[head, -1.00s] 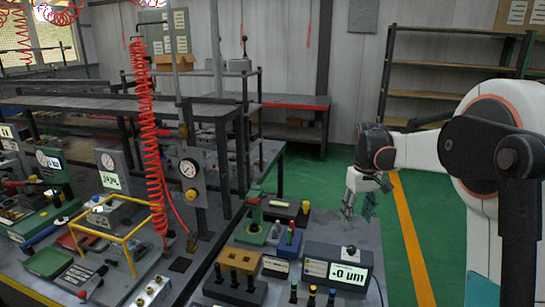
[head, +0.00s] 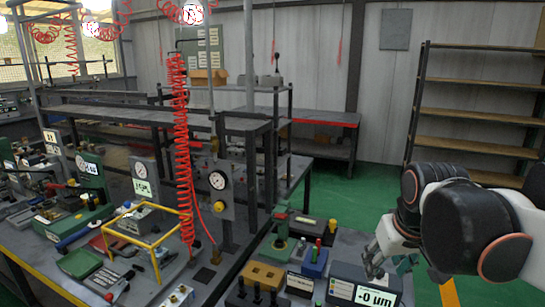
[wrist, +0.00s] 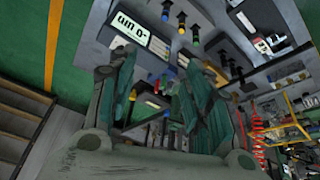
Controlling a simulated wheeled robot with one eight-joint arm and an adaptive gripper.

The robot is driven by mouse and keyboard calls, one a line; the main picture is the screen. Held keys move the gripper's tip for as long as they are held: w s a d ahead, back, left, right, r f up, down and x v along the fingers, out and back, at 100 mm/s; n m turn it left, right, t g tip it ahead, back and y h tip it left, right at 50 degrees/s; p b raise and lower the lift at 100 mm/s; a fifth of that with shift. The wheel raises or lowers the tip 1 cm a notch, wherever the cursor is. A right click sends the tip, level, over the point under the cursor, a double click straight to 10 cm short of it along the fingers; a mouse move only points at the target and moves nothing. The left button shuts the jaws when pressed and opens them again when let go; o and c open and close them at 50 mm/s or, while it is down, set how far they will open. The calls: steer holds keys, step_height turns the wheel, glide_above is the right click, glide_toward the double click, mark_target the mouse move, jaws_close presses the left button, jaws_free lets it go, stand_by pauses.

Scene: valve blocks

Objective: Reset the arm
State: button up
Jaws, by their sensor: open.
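My gripper (head: 388,266) is at the right in the head view, near the digital gauge box with the "-0 µm" display (head: 374,296). It overlaps the box's top in the picture; I cannot tell the exact gap. In the wrist view its two green-padded fingers (wrist: 158,85) stand apart, with nothing visibly held between them. The gauge box (wrist: 130,29) shows there upside down beyond the fingers. My arm bends close to the head camera at the right.
A workbench (head: 215,275) carries a green stand (head: 280,240), a wooden block (head: 262,275), a yellow frame (head: 145,225) and a pressure gauge (head: 218,181). A coiled red hose (head: 182,150) hangs over it. Empty shelves (head: 475,115) stand behind open green floor (head: 355,195).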

steer(key=s+a+f+t, duration=0.2)
steer(key=s+a+f, duration=0.1)
steer(key=s, duration=0.8)
steer(key=shift+a+f+m+t, duration=0.2)
steer(key=shift+f+m+t, duration=0.1)
steer(key=shift+f, duration=0.55)
